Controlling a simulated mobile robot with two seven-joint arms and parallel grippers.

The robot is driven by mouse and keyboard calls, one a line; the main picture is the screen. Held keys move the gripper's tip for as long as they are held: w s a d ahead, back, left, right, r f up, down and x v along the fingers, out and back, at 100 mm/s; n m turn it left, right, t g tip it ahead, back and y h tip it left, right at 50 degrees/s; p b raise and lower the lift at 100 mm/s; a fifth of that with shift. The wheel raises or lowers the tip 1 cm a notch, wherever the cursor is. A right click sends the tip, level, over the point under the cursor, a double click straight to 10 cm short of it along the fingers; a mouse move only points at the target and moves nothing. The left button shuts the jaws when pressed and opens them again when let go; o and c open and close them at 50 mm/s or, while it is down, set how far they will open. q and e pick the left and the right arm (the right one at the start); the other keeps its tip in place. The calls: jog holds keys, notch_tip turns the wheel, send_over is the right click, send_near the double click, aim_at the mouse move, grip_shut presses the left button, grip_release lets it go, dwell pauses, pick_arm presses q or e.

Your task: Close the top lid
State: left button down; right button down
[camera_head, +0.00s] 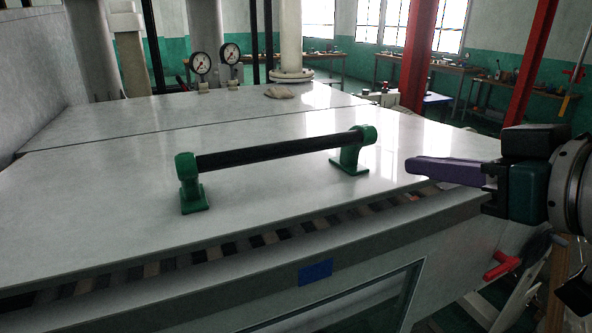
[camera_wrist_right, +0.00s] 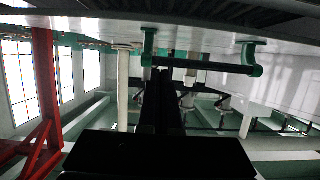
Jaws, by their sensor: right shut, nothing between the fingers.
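The top lid (camera_head: 290,130) is a large pale grey panel, nearly flat, filling the middle of the head view. A narrow gap with a row of dark and light blocks shows below its front edge. Its handle (camera_head: 280,150) is a black bar on two green mounts; the handle also shows in the wrist view (camera_wrist_right: 205,65). My right gripper (camera_head: 411,166), with purple fingers, is shut and empty at the lid's right front edge, right of the handle and apart from it. I cannot tell whether it touches the lid. My left gripper is not in view.
Two pressure gauges (camera_head: 201,63) and thick pipes stand behind the lid. A blue label (camera_head: 315,272) is on the front face. A red lever (camera_head: 502,266) sits below my right gripper. Red posts (camera_head: 418,55) stand behind.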

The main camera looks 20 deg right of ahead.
send_over(385, 190)
jog(key=s+a, duration=0.3)
notch_tip(385, 190, down, 2)
notch_tip(385, 190, down, 4)
jog(key=shift+d+f+p, duration=0.15)
jog(key=shift+f+p, duration=0.05)
jog(key=shift+p, duration=0.4)
